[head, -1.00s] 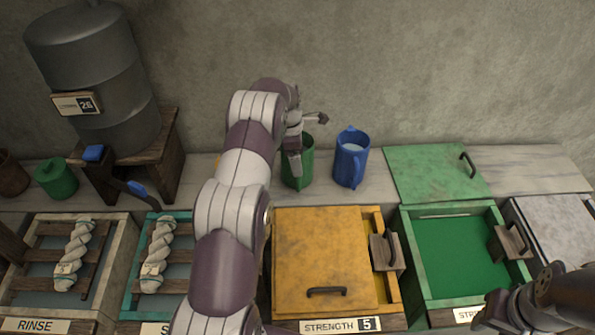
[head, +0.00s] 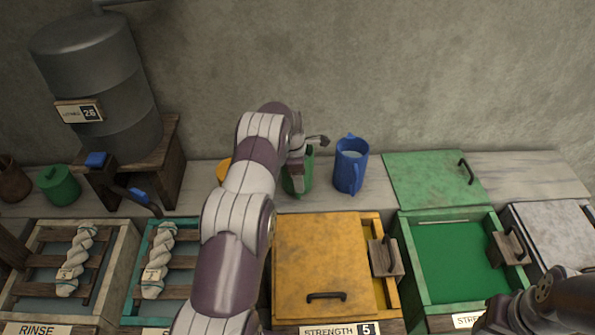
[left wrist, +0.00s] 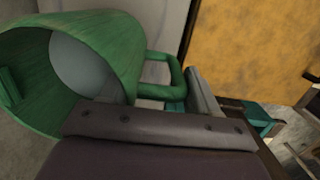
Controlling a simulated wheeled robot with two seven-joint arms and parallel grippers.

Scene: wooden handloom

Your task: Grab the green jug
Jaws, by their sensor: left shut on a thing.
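The green jug (head: 307,177) stands on the light ledge against the wall, partly hidden behind my left gripper in the head view. My left gripper (head: 298,165) is at the jug. In the left wrist view the jug (left wrist: 115,35) shows large, with its open mouth and pale inside toward the camera. Its green handle lies between the fingers of my left gripper (left wrist: 190,107), which is shut on it. My right gripper (head: 497,314) is at the bottom right of the head view, dark and partly cut off; its jaws are unclear.
A blue jug (head: 350,168) stands just right of the green one. A yellow vessel (head: 223,170) is partly hidden behind my left arm. A green lid (head: 430,178) lies on the ledge farther right. A yellow-lidded bin (head: 322,255) and an open green bin (head: 455,255) stand in front.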

